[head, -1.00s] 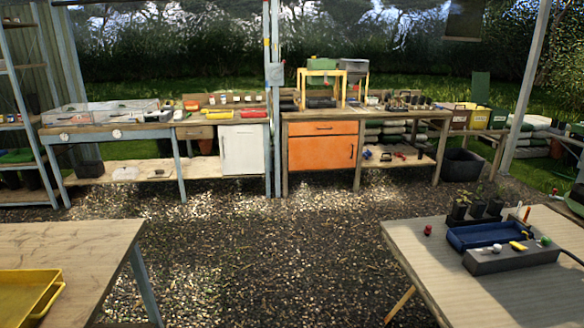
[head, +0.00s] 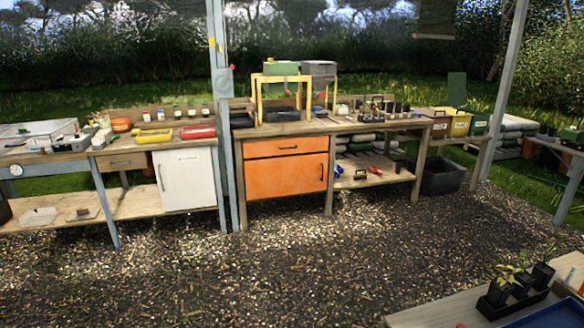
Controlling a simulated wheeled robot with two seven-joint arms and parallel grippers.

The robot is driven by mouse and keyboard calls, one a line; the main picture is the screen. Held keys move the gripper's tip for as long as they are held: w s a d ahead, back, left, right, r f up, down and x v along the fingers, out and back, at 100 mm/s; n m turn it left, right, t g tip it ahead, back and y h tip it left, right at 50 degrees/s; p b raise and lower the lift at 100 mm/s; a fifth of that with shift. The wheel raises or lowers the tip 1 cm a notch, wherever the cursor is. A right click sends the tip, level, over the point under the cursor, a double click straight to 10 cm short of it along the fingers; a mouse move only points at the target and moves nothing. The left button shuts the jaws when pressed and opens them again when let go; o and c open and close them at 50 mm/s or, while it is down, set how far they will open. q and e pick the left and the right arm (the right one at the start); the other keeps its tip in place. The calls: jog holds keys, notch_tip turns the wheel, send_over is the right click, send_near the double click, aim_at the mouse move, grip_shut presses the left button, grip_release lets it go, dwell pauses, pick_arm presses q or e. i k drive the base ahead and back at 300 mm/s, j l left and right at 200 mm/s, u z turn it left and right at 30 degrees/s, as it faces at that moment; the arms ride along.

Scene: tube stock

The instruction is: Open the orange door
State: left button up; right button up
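The orange door (head: 285,177) is in the head view, left of centre, low in a wooden workbench. It is closed, with a dark vertical handle (head: 322,171) near its right edge. An orange drawer (head: 285,147) with a dark horizontal handle sits just above it and is also closed. The door stands some way off across the gravel. Neither of my grippers shows in this view.
Gravel floor (head: 260,275) lies clear up to the orange door. A blue-grey post (head: 221,130) stands just left of it, beside a white cabinet door (head: 185,179). A table (head: 440,312) with potted seedlings (head: 516,286) is at the lower right.

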aim_at(264, 179)
jog(key=i+l+u, duration=0.15)
jog(key=i+u, duration=0.2)
jog(key=i, duration=1.5)
jog(key=i+l+z, duration=0.1)
jog(key=i+z, duration=0.3)
jog(key=i, duration=0.15)
jog(key=i+z, duration=0.4)
jog(key=i, duration=0.15)
jog(key=i+j+z, duration=0.35)
jog(key=i, duration=0.15)
jog(key=i+l, duration=0.05)
jog(key=l, duration=0.05)
